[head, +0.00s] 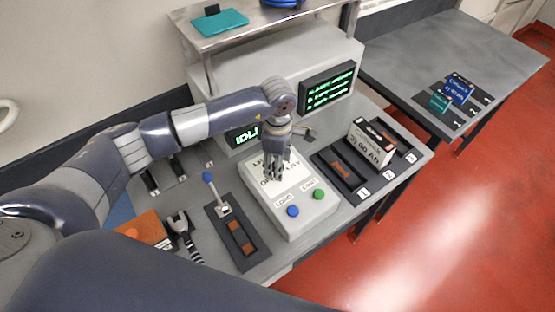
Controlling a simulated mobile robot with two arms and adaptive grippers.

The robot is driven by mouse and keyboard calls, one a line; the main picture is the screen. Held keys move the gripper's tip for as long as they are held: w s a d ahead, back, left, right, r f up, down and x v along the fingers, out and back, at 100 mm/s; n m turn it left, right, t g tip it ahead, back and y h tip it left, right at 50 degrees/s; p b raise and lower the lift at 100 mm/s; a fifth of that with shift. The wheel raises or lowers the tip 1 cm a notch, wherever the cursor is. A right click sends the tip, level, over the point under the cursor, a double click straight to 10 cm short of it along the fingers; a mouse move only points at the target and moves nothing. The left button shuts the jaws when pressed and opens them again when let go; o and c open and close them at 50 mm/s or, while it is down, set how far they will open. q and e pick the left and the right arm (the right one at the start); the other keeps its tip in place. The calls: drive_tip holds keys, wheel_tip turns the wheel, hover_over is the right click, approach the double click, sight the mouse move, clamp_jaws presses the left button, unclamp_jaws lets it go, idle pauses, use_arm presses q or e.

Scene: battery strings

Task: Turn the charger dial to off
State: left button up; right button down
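The charger is a pale box (296,226) on the bench, with printed labels on its sloped top, a blue button (292,211) and a green button (318,194). My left gripper (273,173) points down over the upper part of this top, with its fingers close to the printed panel. I cannot make out the dial; the gripper covers part of the panel where it may be. Whether the fingers touch anything is unclear, and their opening is too small to judge. My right gripper is not in view.
Behind stand a display reading "IDLE" (244,136) and a larger green-text screen (328,88). A white battery (370,148) stands in the slotted tray on the right.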

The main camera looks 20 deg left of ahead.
use_arm(q)
drive_tip(key=c, duration=1.1)
drive_tip(key=shift+f+n+b, duration=0.1)
drive_tip(key=shift+n+b, duration=0.3)
drive_tip(key=shift+b, duration=0.1)
drive_tip(key=shift+w+f+n+b, duration=0.1)
drive_tip(key=shift+n+b, duration=0.9)
drive_tip(key=n+b, duration=0.3)
drive_tip(key=shift+n, duration=0.3)
drive_tip(key=n+b, duration=0.4)
drive_tip(key=n, duration=0.1)
drive_tip(key=n+b, duration=0.3)
drive_tip(key=n, duration=0.3)
drive_tip(key=shift+n+b, duration=0.3)
drive_tip(key=n+b, duration=0.1)
drive_tip(key=n, duration=0.2)
drive_tip(key=shift+r+n+b, duration=0.25)
drive_tip(key=shift+n+b, duration=0.3)
drive_tip(key=shift+n, duration=0.85)
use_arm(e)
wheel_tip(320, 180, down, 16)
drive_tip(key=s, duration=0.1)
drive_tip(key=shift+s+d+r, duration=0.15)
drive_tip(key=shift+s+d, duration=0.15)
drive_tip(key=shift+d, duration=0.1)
use_arm(q)
drive_tip(key=shift+n, duration=0.3)
